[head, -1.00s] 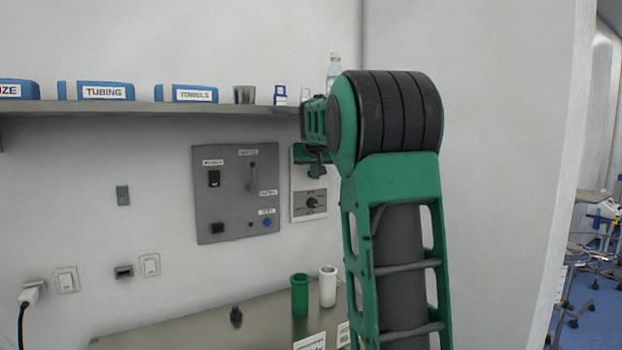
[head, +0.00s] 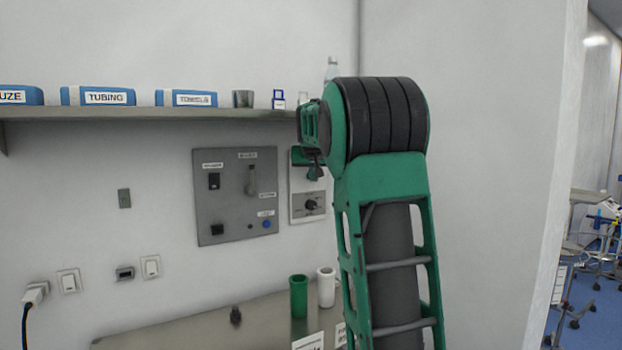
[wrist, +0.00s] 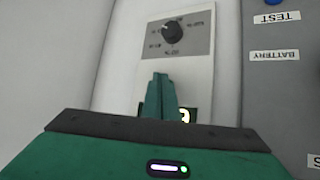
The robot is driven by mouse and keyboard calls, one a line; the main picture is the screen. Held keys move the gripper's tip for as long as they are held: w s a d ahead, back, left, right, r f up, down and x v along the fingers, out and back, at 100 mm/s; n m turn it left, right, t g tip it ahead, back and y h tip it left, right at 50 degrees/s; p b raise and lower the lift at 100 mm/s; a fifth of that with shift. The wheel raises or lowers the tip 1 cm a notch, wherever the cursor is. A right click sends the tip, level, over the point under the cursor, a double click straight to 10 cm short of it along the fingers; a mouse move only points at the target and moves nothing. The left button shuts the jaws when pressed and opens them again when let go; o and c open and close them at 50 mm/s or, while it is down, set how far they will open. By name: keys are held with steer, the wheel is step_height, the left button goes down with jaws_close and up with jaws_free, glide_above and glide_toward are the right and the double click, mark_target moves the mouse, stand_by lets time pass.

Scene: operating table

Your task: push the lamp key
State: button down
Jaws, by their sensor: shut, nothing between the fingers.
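I cannot read a lamp label on any key. A grey wall panel (head: 228,222) carries a black rocker switch (head: 214,181), a lever (head: 252,181), a dark square part (head: 217,229) and a blue button (head: 266,224). To its right is a narrow white panel (head: 295,210) with a black rotary knob (head: 311,205), also in the wrist view (wrist: 173,32). My green gripper (head: 316,173) is in front of the white panel's upper part.
A shelf (head: 130,113) with blue boxes runs above the panels. White wall switches (head: 69,281) and a plugged cable (head: 36,292) are at lower left. Below, a metal counter (head: 200,330) holds a green cup (head: 299,296) and a white cup (head: 326,287).

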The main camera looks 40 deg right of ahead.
steer(key=shift+w+r, duration=0.15)
steer(key=shift+r, duration=0.35)
steer(key=shift+a+f, duration=0.15)
steer(key=shift+f, duration=0.1)
stand_by(0.6)
steer(key=shift+s+a+f, duration=0.1)
steer(key=shift+s+a, duration=0.15)
steer(key=shift+s, duration=1)
steer(key=shift+s+a+f, duration=0.1)
steer(key=shift+s+a, duration=0.1)
steer(key=shift+s, duration=1)
